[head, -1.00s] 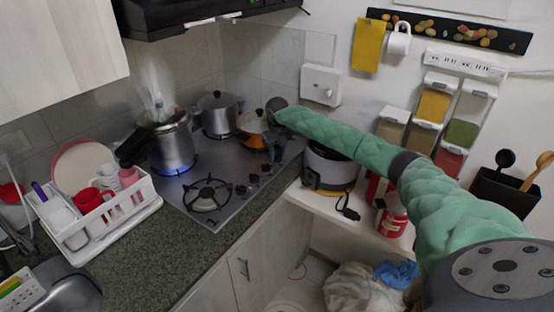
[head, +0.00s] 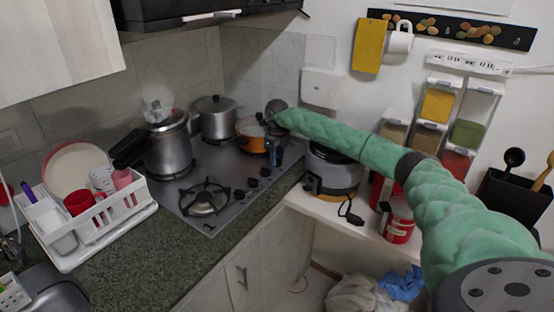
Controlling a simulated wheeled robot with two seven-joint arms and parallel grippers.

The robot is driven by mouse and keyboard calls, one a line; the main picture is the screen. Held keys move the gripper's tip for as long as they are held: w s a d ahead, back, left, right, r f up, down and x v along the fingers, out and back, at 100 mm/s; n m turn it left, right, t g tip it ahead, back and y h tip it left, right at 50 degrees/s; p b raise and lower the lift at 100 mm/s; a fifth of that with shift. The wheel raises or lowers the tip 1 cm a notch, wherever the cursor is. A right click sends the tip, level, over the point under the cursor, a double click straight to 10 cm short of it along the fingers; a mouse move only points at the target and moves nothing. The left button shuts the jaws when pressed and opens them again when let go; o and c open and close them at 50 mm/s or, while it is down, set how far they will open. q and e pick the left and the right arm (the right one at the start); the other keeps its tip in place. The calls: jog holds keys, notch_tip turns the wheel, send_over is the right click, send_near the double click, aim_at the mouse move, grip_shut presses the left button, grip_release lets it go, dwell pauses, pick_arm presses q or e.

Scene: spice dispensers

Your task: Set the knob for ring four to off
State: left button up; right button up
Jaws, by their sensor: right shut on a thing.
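The gas stove (head: 228,172) has a row of dark knobs (head: 252,182) along its right edge. My right arm reaches in from the right, and my right gripper (head: 274,157) is at the far end of that row, shut on a knob that it hides. I cannot read which ring this knob serves. A pressure cooker (head: 170,148) stands on the left burner, with no flame visible under it now. The near burner (head: 206,198) is bare and unlit. My left gripper is out of view.
An orange pot (head: 250,136) stands right beside my right gripper, and a steel pot (head: 216,118) is behind it. A rice cooker (head: 332,172) sits on the shelf below my forearm. A white dish rack (head: 118,212) is left on the counter.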

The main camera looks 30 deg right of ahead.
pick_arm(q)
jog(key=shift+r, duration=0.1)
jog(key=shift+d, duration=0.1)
pick_arm(e)
jog(key=o, duration=1)
jog(key=shift+r, duration=0.2)
pick_arm(q)
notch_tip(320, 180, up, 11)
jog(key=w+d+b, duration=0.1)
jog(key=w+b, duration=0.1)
jog(key=shift+b, duration=0.35)
pick_arm(e)
notch_tip(320, 180, up, 7)
jog(key=shift+r, duration=0.2)
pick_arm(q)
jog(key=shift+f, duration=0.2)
